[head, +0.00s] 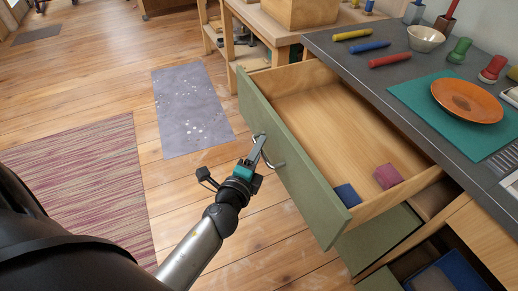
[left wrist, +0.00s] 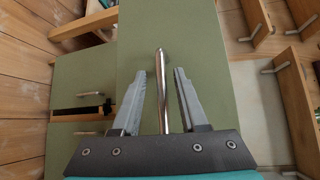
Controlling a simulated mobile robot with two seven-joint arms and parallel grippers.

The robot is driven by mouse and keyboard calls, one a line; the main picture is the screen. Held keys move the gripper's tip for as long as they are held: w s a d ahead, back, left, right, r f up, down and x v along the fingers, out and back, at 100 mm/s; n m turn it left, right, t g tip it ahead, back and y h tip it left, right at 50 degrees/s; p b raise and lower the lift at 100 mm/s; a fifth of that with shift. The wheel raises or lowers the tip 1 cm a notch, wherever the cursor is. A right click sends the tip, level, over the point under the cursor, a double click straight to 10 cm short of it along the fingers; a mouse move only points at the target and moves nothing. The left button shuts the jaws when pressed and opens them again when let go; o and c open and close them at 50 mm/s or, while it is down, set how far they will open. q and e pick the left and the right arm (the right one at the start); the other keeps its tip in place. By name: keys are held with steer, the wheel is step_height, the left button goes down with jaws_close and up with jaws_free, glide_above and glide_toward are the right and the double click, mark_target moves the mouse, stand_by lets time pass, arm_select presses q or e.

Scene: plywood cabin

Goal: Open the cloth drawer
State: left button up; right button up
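The wide drawer with the green front (head: 300,178) stands pulled far out from under the grey worktop. A folded blue cloth (head: 347,195) and a folded maroon cloth (head: 387,176) lie in its near end; the rest of its wooden floor is bare. My left gripper (head: 261,140) is at the metal bar handle (head: 277,165) of this drawer. In the left wrist view, the handle (left wrist: 161,88) runs between the two fingers of the left gripper (left wrist: 160,74), with a gap on each side. The fingers are open. My right gripper is not in view.
The worktop (head: 340,47) holds an orange plate (head: 467,101) on a teal mat (head: 409,92), a bowl (head: 425,38) and several coloured rolls. Another green drawer front (head: 380,240) shows below. Floor left of the drawer is open, with a grey mat (head: 190,108) and striped rug (head: 80,185).

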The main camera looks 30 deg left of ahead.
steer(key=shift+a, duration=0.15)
arm_select(q)
steer(key=s+d+r+b, duration=0.2)
steer(key=s+b, duration=0.3)
steer(key=s, duration=1)
steer(key=shift+b, duration=0.35)
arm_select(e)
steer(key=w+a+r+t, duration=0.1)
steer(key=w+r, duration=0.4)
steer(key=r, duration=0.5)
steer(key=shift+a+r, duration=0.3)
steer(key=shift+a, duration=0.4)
arm_select(q)
steer(key=shift+r, duration=0.1)
